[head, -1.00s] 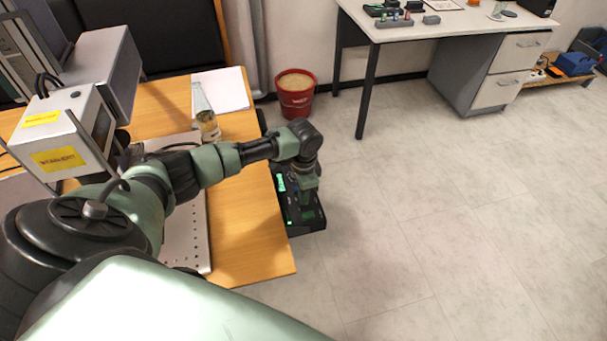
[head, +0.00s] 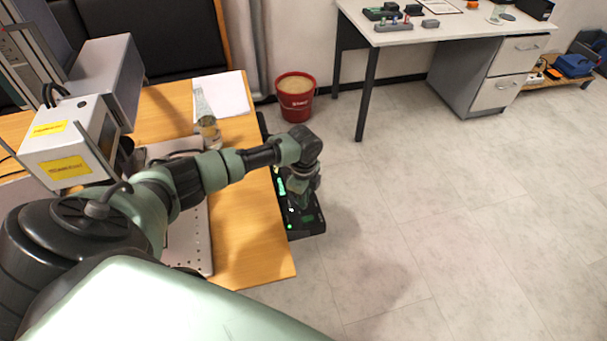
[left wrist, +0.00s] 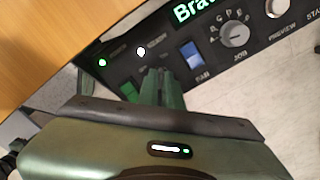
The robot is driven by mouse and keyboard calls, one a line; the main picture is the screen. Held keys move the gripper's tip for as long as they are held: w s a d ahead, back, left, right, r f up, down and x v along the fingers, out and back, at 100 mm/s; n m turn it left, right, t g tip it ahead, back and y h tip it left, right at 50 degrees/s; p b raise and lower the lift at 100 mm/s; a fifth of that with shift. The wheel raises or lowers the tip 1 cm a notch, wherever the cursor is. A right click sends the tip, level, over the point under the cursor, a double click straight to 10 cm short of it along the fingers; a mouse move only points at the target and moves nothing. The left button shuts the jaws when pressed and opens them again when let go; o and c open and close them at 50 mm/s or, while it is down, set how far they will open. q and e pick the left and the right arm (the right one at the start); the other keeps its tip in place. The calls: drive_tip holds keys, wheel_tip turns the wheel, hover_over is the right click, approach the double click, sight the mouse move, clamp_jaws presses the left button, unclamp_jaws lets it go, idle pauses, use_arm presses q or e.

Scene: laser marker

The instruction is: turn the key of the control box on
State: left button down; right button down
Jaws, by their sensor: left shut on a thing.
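The control box (head: 310,226) is a black panel at the right edge of the wooden table. My left gripper (head: 303,200) points down at the box. In the left wrist view its fingers (left wrist: 158,82) are together against the panel, between the green button and the blue switch, shut on the key. The key itself is hidden by the fingers. My right gripper is not in view.
The wooden table (head: 245,235) bears a glass bottle (head: 209,133), white paper (head: 228,92) and a perforated metal plate. A grey machine with yellow labels stands at left. A red bucket (head: 295,98) is on the floor behind. A white desk (head: 445,25) stands at the back; the floor at right is clear.

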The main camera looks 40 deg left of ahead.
use_arm(q)
drive_tip(key=shift+m, duration=0.4)
drive_tip(key=c, duration=1.6)
unclamp_jaws()
drive_tip(key=shift+r, duration=0.35)
wheel_tip(320, 180, up, 7)
drive_tip(key=shift+f, duration=0.1)
drive_tip(key=shift+w+d, duration=0.1)
